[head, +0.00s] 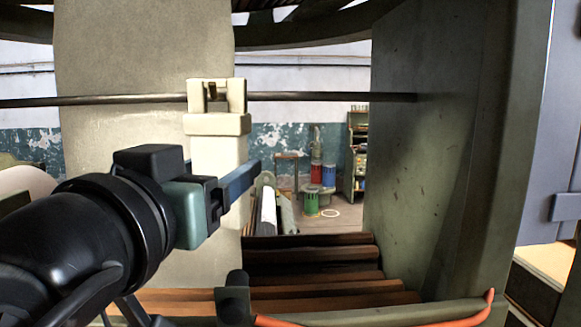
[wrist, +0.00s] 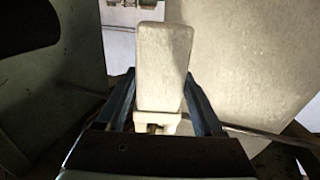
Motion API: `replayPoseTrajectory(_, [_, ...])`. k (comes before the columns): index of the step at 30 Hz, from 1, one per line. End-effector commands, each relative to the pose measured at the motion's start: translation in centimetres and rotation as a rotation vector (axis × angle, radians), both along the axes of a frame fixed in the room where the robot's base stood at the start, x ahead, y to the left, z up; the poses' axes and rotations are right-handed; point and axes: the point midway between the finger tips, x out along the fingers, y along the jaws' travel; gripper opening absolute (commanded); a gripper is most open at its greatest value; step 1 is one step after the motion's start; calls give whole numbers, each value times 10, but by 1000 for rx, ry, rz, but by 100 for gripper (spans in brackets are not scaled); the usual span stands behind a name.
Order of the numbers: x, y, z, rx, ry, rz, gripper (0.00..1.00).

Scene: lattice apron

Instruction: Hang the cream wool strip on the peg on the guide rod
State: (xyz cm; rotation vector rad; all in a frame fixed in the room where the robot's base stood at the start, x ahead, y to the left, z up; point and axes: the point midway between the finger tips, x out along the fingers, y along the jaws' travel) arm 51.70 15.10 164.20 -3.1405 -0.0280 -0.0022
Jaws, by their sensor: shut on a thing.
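The cream wool strip (head: 218,153) stands upright in front of the pale column in the head view. Its wide top block and two-pronged upper end are level with the dark guide rod (head: 320,97). A small brass-coloured peg (head: 211,91) shows between the prongs; I cannot tell whether the strip rests on it. My gripper (head: 245,178) is shut on the strip below the block. In the wrist view the strip (wrist: 163,65) lies between my two blue fingers (wrist: 160,100), with the rod (wrist: 240,134) passing behind its narrow end. The far finger is mostly hidden in the head view.
A broad pale column (head: 140,65) stands behind the strip. A dark green upright (head: 425,150) closes off the right side. Brown slats (head: 320,285) lie below. Shelves and coloured containers stand far back. Open space lies right of the strip under the rod.

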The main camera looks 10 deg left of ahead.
Motion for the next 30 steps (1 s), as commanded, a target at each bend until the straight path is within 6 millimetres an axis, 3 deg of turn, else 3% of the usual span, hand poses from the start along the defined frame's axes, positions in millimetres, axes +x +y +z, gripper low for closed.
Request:
replayPoseTrajectory(2, [0,0,-1,-1,2,0,16])
replayPoseTrajectory(3, [0,0,-1,-1,2,0,74])
replayPoseTrajectory(7, [0,0,-1,-1,2,0,98])
replayPoseTrajectory(15, [-1,0,-1,-1,2,0,100])
replayPoseTrajectory(19, [-12,0,-2,0,-2,1,100])
replayPoseTrajectory(30, [-90,-1,-2,4,-6,3,100])
